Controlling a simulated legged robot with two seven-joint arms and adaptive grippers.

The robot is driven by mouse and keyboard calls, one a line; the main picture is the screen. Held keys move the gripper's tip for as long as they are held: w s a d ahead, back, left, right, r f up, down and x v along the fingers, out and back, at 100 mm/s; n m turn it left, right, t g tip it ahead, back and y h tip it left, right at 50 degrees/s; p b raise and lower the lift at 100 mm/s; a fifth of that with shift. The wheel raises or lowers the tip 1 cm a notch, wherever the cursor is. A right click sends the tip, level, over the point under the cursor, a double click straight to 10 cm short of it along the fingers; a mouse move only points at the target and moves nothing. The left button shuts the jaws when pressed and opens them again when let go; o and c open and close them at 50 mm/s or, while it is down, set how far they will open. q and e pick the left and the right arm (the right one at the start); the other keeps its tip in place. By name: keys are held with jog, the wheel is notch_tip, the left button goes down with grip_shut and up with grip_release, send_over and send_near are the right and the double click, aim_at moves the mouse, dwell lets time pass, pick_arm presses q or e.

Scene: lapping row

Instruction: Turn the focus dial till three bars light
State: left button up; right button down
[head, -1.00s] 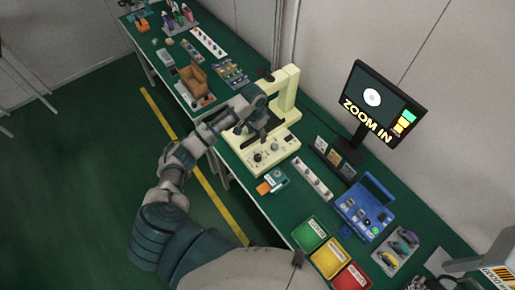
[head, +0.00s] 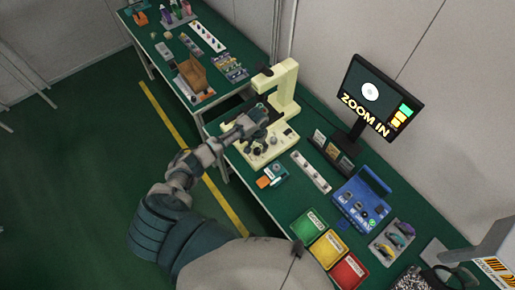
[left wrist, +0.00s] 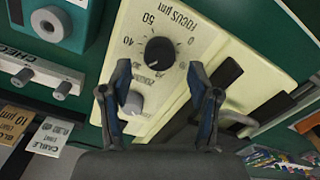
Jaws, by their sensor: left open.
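The cream scope (head: 287,85) stands on the green bench, with its sloped control panel facing me. In the left wrist view the black focus dial (left wrist: 160,54) sits on that panel, under the printed FOCUS scale with 40 and 50 legible. A grey knob (left wrist: 134,103) is beside it. My left gripper (left wrist: 158,68) is open, its fingertips on either side of the dial's near edge; I cannot tell if they touch it. In the head view it hangs over the panel (head: 260,135). The monitor (head: 372,112) reads ZOOM IN, with a white disc and green, yellow and orange bars. My right gripper is out of view.
An orange-and-teal device (head: 271,176) and a white strip of knobs (head: 311,172) lie right of the scope. A blue case (head: 360,205) and green, yellow and red trays (head: 328,247) are further right. A brown box (head: 191,75) stands on the far bench.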

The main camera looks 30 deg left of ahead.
aim_at(257, 151)
pick_arm(q)
jog(key=shift+f, duration=1.35)
jog(key=c, duration=1.1)
jog(key=shift+r+n+p, duration=0.25)
jog(key=shift+n+p, duration=0.25)
jog(key=shift+p, duration=0.35)
jog(key=shift+c, duration=0.2)
jog(key=shift+f, duration=0.25)
jog(key=o, duration=1.1)
jog(key=shift+o, duration=0.2)
